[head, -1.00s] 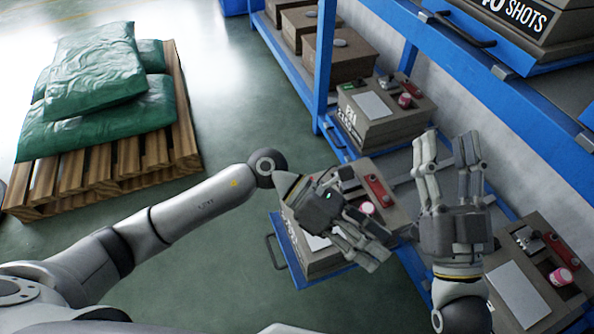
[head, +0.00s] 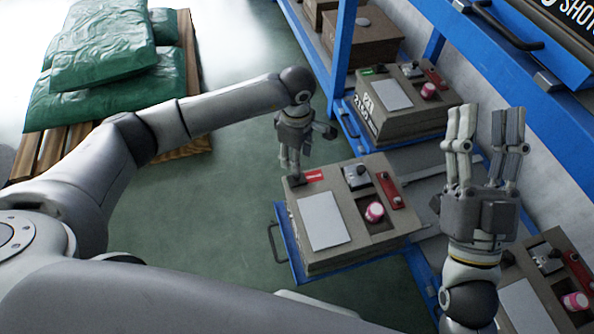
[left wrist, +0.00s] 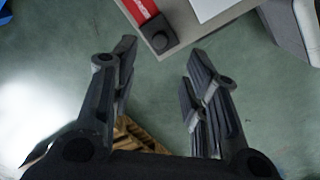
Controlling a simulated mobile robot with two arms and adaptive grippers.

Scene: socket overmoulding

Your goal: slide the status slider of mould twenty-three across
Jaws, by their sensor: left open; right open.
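A brown mould (head: 343,222) sits on a pulled-out blue tray in the middle of the head view; its number is not readable. Its status slider has a black knob (head: 297,181) at the left end, with a red strip (head: 313,174) showing to the right. The knob (left wrist: 160,36) and red strip (left wrist: 142,8) also show at the top of the left wrist view. My left gripper (head: 290,172) is open and empty, pointing down close beside the slider corner, apart from the knob in the wrist view. My right gripper (head: 487,112) is open and empty, pointing up.
Another mould (head: 402,103) with a green slider strip stands on the rack behind; a further one (head: 540,290) is at lower right. A blue rack post (head: 341,55) stands behind. Green sacks (head: 100,65) lie on a pallet at left. Floor left of the tray is clear.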

